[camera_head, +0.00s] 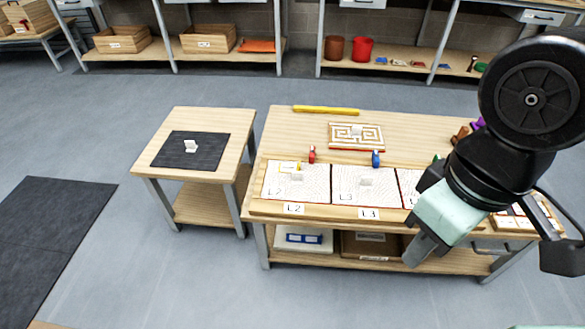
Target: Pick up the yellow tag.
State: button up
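A small yellow piece, which may be the yellow tag (289,167), lies at the upper part of the white panel marked L2 (275,188). It is too small to make out its exact shape. A small white block (297,177) stands just below it on the same panel. My gripper (416,252) hangs at the right, in front of the table's front edge, well to the right of the yellow piece and apart from it. Its fingers are not clear, so I cannot tell whether it is open or holds anything.
The wooden table (285,132) also bears a long yellow bar (325,110), a maze board (357,144), a red clamp-like piece (312,154), a blue one (376,158) and panel L3 (352,190). A side table (215,120) with a black mat stands left. The floor before them is clear.

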aim_at(284, 167)
jog(key=i+j, duration=0.2)
jog(key=j, duration=0.15)
jog(key=i+j+z, duration=0.1)
jog(key=j, duration=0.25)
jog(key=i+j, duration=0.3)
jog(key=i+j+z, duration=0.1)
jog(key=j, duration=0.3)
jog(key=i+j, duration=0.25)
jog(key=j, duration=0.15)
jog(key=i+j+z, duration=0.1)
jog(key=j, duration=0.25)
jog(key=i+j, duration=0.2)
jog(key=j, duration=0.2)
jog(key=z, duration=0.05)
